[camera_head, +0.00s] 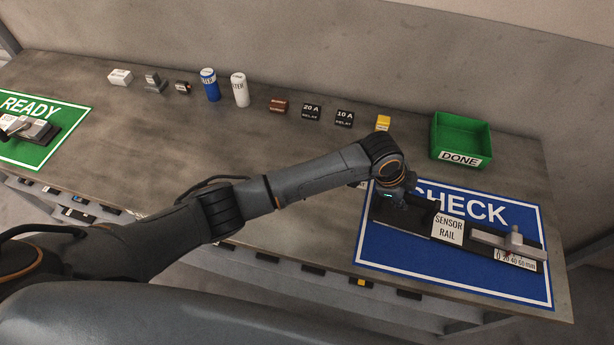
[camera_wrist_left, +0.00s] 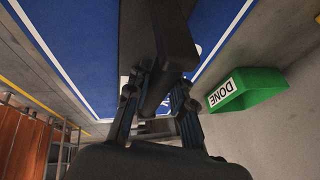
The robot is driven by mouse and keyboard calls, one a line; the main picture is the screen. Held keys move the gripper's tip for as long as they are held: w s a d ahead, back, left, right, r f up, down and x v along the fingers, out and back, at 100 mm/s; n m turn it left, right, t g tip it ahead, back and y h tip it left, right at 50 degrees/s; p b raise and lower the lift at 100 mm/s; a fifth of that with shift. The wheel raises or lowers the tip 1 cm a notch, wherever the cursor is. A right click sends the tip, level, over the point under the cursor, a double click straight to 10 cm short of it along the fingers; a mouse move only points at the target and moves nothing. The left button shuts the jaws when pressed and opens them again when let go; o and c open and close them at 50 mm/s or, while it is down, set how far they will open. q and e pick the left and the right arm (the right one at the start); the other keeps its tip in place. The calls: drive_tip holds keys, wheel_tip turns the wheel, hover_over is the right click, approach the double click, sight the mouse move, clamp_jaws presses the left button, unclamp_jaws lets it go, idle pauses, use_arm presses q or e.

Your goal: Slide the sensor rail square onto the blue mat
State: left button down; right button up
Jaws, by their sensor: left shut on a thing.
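The sensor rail (camera_head: 414,218) is a long dark bar with a white name label, a grey slider and a scale near its right end. It lies over the blue CHECK mat (camera_head: 385,252), looking slightly askew to the mat's long edges, its right end close to the mat's right edge. My left gripper (camera_head: 394,197) is shut on the rail near its left end; the arm partly hides the jaws. In the left wrist view, the fingers (camera_wrist_left: 158,92) close around the dark bar (camera_wrist_left: 171,35) above the blue mat (camera_wrist_left: 75,50). My right gripper is not in view.
A green DONE bin (camera_head: 461,140) stands behind the mat. Relays (camera_head: 311,112), cans (camera_head: 239,89) and other small parts line the back. A green READY mat (camera_head: 62,118) lies at left with a device on it. The middle of the bench is largely clear.

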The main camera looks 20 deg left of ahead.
use_arm(q)
drive_tip(key=shift+s+f, duration=0.15)
drive_tip(key=shift+f, duration=0.1)
drive_tip(key=c, duration=1.6)
unclamp_jaws()
drive_tip(key=o, duration=0.3)
drive_tip(key=shift+o, duration=1.1)
drive_tip(key=shift+r, duration=0.1)
drive_tip(key=shift+r, duration=0.2)
drive_tip(key=v, duration=1.1)
drive_tip(key=shift+r, duration=0.2)
